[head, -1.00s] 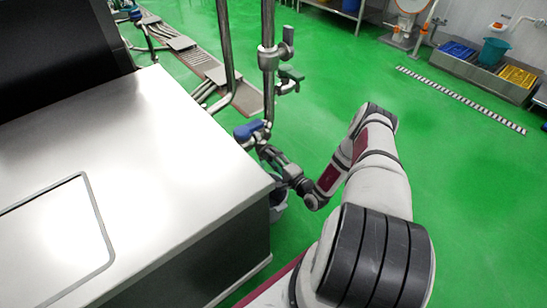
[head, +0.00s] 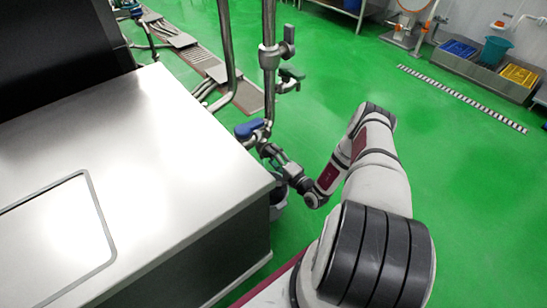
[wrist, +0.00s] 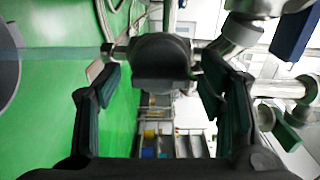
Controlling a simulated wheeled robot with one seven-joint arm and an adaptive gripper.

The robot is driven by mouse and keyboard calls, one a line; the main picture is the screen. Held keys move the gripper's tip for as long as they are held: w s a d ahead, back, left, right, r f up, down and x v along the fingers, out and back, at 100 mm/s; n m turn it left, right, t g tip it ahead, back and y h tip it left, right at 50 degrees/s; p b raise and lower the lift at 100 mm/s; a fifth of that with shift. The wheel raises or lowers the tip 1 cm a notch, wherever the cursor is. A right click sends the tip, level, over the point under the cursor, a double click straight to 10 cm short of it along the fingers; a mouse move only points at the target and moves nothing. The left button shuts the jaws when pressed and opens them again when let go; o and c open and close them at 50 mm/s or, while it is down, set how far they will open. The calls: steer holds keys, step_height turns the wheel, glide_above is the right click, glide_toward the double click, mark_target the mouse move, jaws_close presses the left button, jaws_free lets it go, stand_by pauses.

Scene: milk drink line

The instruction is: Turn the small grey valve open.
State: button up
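A dark grey rounded valve handle (wrist: 162,62) sits on a steel pipe, in the upper middle of the wrist view. My gripper (wrist: 160,85) is open, with one finger on each side of this handle. A gap shows between the left finger and the handle; the right finger is close to it, and I cannot tell whether it touches. In the head view my gripper (head: 266,150) is small, beside the steel pipe near the cabinet corner. The grey handle there is too small and covered to make out clearly.
A blue valve handle (head: 249,129) is close to my gripper. A steel cabinet (head: 150,150) stands left. Green floor (head: 470,200) is clear at right.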

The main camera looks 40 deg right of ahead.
steer(key=s, duration=1.2)
steer(key=shift+d, duration=0.2)
